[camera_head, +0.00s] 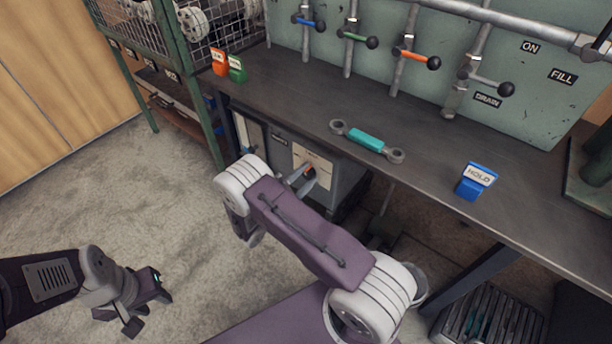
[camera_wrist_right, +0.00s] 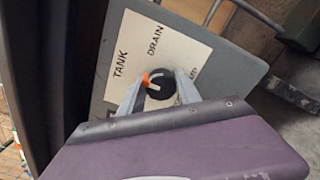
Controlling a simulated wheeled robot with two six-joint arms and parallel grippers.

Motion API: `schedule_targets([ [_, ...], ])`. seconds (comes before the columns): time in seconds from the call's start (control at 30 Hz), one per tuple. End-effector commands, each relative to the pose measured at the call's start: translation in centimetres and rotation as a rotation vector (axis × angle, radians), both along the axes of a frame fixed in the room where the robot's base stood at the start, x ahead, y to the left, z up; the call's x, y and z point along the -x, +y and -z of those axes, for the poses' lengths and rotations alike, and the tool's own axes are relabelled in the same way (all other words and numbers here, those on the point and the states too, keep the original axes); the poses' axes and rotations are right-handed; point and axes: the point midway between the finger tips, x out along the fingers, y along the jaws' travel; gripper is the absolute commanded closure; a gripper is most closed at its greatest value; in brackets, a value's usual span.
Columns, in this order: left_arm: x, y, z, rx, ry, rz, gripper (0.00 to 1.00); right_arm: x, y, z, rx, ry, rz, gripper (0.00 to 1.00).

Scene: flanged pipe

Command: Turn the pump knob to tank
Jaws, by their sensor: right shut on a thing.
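The pump knob is a round black knob (camera_wrist_right: 158,86) with an orange and white pointer. It sits on a pale label plate (camera_wrist_right: 150,45) that reads TANK and DRAIN, with a third word partly hidden. The orange end lies on the knob's left, on the TANK side; I cannot tell its exact alignment. My right gripper (camera_wrist_right: 158,92) is shut on the knob, one finger on each side. In the head view the right gripper (camera_head: 304,180) reaches the grey pump box (camera_head: 347,183) under the bench. My left gripper (camera_head: 147,312) hangs over the floor, away from everything.
The dark bench (camera_head: 300,112) overhangs the pump box. Valve levers line the back panel. The floor at left is clear.

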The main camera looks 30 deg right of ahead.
Motion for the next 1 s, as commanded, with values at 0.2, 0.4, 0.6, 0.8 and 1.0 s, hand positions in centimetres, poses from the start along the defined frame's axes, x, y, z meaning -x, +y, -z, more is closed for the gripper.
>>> schedule_targets([
  [0.2,0.0,0.0,0.0,0.0,0.0,0.0,0.64,0.1,0.0,0.1,-0.002,0.003,0.0,1.0],
  [0.4,0.0,0.0,0.0,0.0,0.0,0.0,0.64,0.0,0.0,0.1,-0.002,0.003,0.0,0.38],
  [0.6,0.0,0.0,0.0,0.0,0.0,0.0,0.64,0.0,0.0,0.1,-0.001,0.001,0.0,0.38],
  [0.8,0.0,0.0,-1.1,0.0,0.0,0.0,0.64,0.5,1.5,-0.4,0.0,0.001,-0.004,0.38],
  [1.0,0.0,0.0,-3.1,0.0,0.0,0.0,0.64,2.2,5.7,-0.4,0.001,0.002,-0.006,0.38],
])
